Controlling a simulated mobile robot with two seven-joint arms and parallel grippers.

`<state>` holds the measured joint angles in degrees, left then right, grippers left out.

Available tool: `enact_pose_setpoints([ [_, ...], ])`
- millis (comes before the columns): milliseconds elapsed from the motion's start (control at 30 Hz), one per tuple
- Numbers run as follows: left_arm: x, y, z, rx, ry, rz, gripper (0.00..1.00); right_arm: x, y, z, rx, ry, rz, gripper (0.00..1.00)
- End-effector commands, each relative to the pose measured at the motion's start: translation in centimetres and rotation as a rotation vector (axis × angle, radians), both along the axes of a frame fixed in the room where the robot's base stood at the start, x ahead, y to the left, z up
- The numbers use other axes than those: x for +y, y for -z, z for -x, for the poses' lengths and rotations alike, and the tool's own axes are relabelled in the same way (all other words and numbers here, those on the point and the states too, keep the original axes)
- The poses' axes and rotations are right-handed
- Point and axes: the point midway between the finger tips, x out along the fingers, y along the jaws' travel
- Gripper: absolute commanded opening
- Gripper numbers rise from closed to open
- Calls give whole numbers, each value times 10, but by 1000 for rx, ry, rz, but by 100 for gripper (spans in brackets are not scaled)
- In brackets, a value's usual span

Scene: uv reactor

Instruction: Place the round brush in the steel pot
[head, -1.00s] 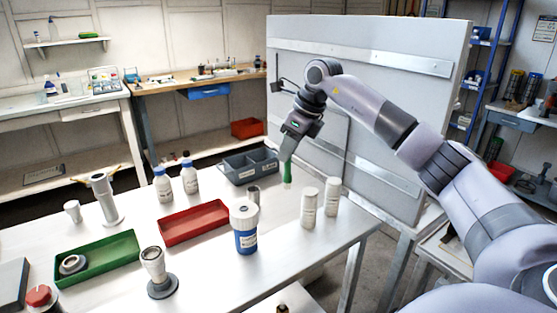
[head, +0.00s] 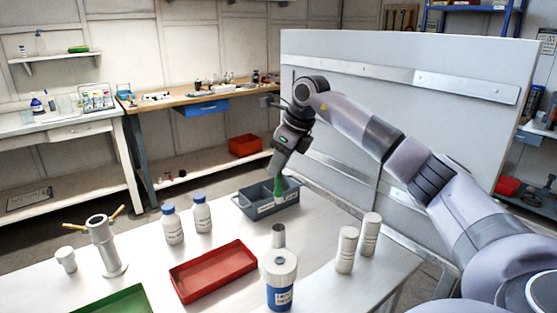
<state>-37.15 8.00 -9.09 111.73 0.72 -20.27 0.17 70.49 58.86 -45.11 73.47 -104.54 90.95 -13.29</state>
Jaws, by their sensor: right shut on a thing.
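The round brush (head: 278,187) has a green handle and hangs down from my right gripper (head: 279,173). The gripper is shut on it. In the picture the brush is in front of the grey divided box and straight above the steel pot (head: 278,237), with a clear gap between them. The pot is a small, open, upright steel cylinder on the table, just behind a white-lidded blue jar. The brush's lower end is pale and small. My left gripper is not in view.
The blue jar (head: 280,283) partly hides the pot's base. Two white containers (head: 346,250) stand to the right. A red tray (head: 213,285), two blue-capped bottles (head: 173,228) and the grey divided box (head: 250,201) are to the left and behind. A steel stand (head: 105,250) is farther left.

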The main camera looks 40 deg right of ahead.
Motion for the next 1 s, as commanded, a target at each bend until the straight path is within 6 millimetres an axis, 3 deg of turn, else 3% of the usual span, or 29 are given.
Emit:
enact_pose_setpoints([
  [400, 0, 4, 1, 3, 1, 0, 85, 0, 52, 1, 3, -1, 1, 0],
  [600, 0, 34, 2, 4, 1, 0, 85, 0, 80, 0, 0, -1, 0, 0],
  [1000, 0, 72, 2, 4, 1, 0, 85, 0, 121, 1, 0, -1, 0, 0],
])
